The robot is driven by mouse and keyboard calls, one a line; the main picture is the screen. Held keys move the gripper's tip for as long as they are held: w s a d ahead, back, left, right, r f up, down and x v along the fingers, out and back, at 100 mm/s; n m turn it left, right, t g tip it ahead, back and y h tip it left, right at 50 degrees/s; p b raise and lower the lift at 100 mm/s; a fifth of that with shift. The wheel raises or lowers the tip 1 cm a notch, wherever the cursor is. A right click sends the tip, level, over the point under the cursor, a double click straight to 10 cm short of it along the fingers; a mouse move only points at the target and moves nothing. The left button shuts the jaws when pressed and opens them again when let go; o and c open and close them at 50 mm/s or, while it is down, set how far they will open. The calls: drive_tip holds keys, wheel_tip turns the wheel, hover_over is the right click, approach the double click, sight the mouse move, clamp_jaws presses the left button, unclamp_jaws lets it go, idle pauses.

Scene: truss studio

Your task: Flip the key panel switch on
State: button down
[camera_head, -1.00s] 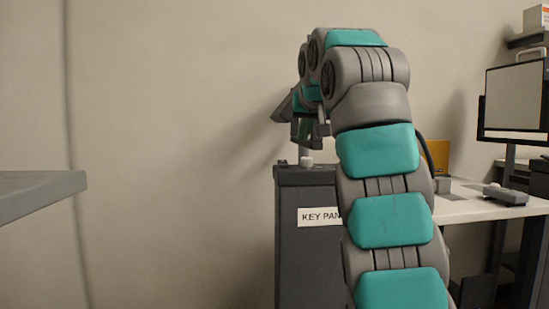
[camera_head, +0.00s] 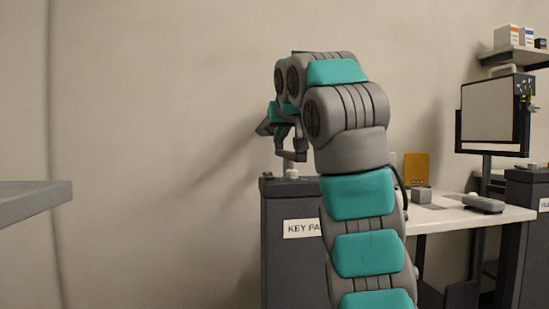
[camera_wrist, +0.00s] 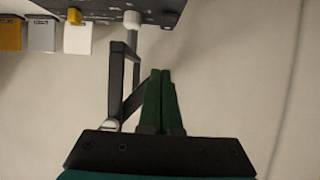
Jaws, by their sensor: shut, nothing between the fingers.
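The key panel (camera_head: 283,265) is a dark cabinet with a white label (camera_head: 301,229), partly hidden behind my arm. A white round base (camera_head: 291,173) with a short grey rod stands on its top; they also show in the wrist view, the base (camera_wrist: 132,20) at the top. My gripper (camera_head: 287,143) is just above the rod. In the wrist view its green fingers (camera_wrist: 161,72) are shut together and empty. A dark angled frame (camera_wrist: 118,75) stands left of the fingers beside the rod; I cannot tell whether it touches them. The switch's position is unclear.
A grey table edge (camera_head: 35,200) juts in at the left. A plain wall is behind the panel.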

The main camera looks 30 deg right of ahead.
hover_over(273, 176)
drive_tip(key=f, duration=0.3)
drive_tip(key=f+p, duration=0.1)
drive_tip(key=shift+s+f, duration=0.25)
drive_tip(key=shift+s, duration=0.1)
drive_tip(key=shift+w+d+f+b, duration=0.1)
drive_tip(key=shift+w+f+b, duration=0.15)
drive_tip(key=shift+f, duration=0.6)
drive_tip(key=shift+w+f+b, duration=0.15)
drive_tip(key=shift+w+f, duration=0.15)
drive_tip(key=shift+f, duration=0.55)
drive_tip(key=shift+r, duration=0.1)
